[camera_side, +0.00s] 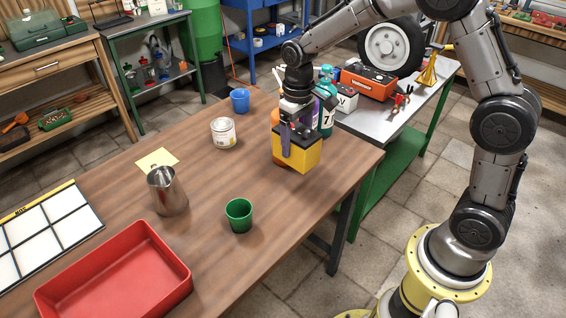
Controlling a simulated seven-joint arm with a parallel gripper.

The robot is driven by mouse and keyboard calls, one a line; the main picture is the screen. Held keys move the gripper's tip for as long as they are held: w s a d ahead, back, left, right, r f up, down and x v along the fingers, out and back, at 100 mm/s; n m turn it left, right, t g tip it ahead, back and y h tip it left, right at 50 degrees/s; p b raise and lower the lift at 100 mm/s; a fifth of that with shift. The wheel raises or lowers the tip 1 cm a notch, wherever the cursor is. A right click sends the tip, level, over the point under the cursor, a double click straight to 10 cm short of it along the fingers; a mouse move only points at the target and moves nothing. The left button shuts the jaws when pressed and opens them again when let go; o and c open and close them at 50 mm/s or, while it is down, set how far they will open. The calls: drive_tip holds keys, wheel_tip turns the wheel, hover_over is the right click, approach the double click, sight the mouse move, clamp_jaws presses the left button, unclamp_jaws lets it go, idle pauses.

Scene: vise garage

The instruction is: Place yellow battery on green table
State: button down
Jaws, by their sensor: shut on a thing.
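My gripper (291,143) is shut on the yellow battery (306,157), a boxy block with a dark top. It holds the battery upright over the right part of the brown wooden table (190,250); whether the battery touches the wood I cannot tell. A table with green legs and a green lower shelf (400,178) stands at the right, behind the wooden table, with a grey top (378,122). Another green-framed table (148,22) stands at the back left.
On the wooden table are a blue cup (240,101), white can (223,133), metal pitcher (168,192), green cup (239,215) and red tray (115,275). Bottles (327,118) stand close behind my gripper. A red box (368,81), pliers (401,98) and wheel (388,47) crowd the grey top.

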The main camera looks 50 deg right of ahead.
drive_tip(key=shift+r, duration=0.15)
drive_tip(key=shift+r, duration=0.1)
drive_tip(key=shift+a+r+m, duration=0.1)
drive_tip(key=shift+a+m, duration=0.1)
drive_tip(key=shift+m, duration=0.2)
drive_tip(key=a+r, duration=0.3)
drive_tip(key=a, duration=0.8)
drive_tip(key=n, duration=0.1)
hover_over(219, 193)
drive_tip(key=shift+f, duration=6.3)
drive_tip(key=shift+f, duration=0.2)
